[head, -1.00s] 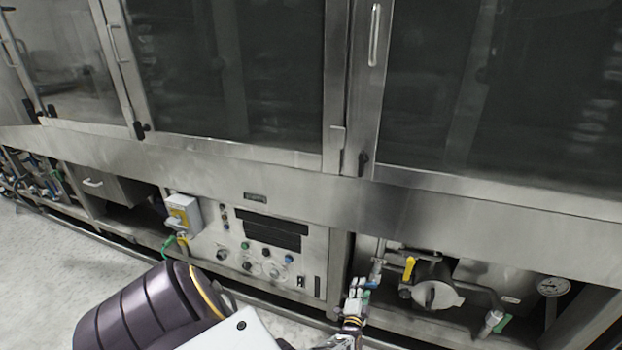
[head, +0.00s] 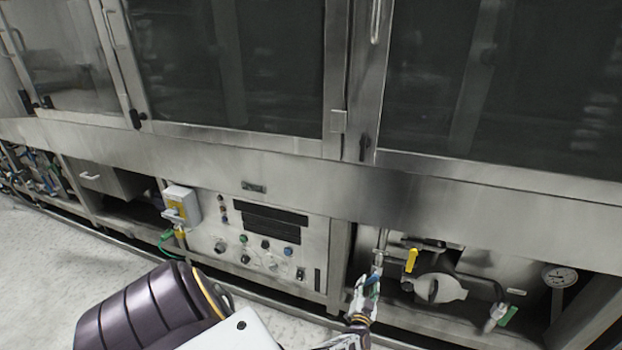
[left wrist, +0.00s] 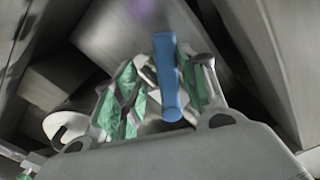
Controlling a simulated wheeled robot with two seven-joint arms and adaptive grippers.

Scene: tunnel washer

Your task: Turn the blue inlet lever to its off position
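The blue inlet lever (left wrist: 168,75) shows in the left wrist view as a long blue handle between the two green-padded fingers of my left gripper (left wrist: 160,92). The fingers are apart, one on each side of the handle; the right finger is the closer one. A gap shows on the left side. In the head view my left gripper (head: 366,292) is at the foot of a vertical pipe (head: 381,248), and it mostly hides the blue lever. My right gripper is not in view.
A yellow lever (head: 411,260) and a pale round fitting (head: 440,288) are just right of my left gripper. A round gauge (head: 560,277) is farther right. The control panel (head: 262,240) is to the left. Steel frame edges surround the open bay.

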